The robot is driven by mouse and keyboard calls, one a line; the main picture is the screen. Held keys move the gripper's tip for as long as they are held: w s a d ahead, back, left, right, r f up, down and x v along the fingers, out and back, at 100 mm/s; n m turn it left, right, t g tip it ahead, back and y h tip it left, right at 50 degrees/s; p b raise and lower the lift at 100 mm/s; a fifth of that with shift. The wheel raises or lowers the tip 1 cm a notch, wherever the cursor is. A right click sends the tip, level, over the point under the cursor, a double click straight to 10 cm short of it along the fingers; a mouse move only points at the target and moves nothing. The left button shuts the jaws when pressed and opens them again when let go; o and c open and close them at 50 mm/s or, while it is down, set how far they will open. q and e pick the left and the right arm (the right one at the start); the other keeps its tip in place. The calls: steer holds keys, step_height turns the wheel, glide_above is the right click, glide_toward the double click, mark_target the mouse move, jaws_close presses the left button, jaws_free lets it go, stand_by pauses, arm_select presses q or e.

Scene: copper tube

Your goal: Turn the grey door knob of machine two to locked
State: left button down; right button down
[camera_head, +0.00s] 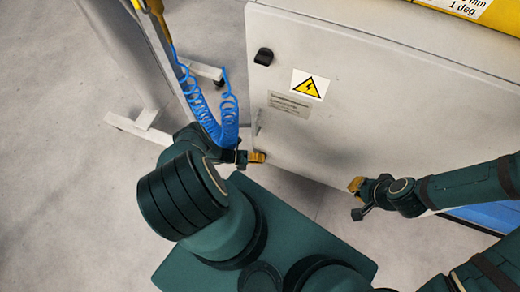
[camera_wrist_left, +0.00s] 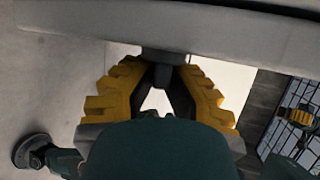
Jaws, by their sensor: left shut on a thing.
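The pale machine door (camera_head: 350,105) stands in front of me in the head view. My left gripper (camera_head: 257,157) is at the door's lower left corner. In the left wrist view its yellow fingers close on a small grey knob (camera_wrist_left: 163,56) that sticks out from the pale panel (camera_wrist_left: 190,28). In the head view that knob is hidden by the gripper, so I cannot tell its turned position. My right gripper (camera_head: 362,197) is open and empty, in front of the door's lower part.
A black knob (camera_head: 264,56) and a yellow warning sign (camera_head: 307,85) are on the door above. A blue coiled hose (camera_head: 228,112) hangs close to my left arm. A pale frame foot (camera_head: 140,130) stands on the floor at left. Floor at far left is clear.

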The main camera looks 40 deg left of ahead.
arm_select(q)
steer(key=shift+w+a+r, duration=0.2)
steer(key=shift+w+a, duration=0.1)
steer(key=shift+w, duration=0.15)
steer(key=c, duration=1)
jaws_free()
steer(key=shift+f, duration=0.1)
steer(key=shift+s+d, duration=0.15)
steer(key=shift+s, duration=0.05)
step_height(320, 180, up, 8)
steer(key=shift+w+r, duration=0.1)
steer(key=shift+w, duration=0.05)
steer(key=shift+r, duration=0.95)
steer(key=shift+o, duration=0.3)
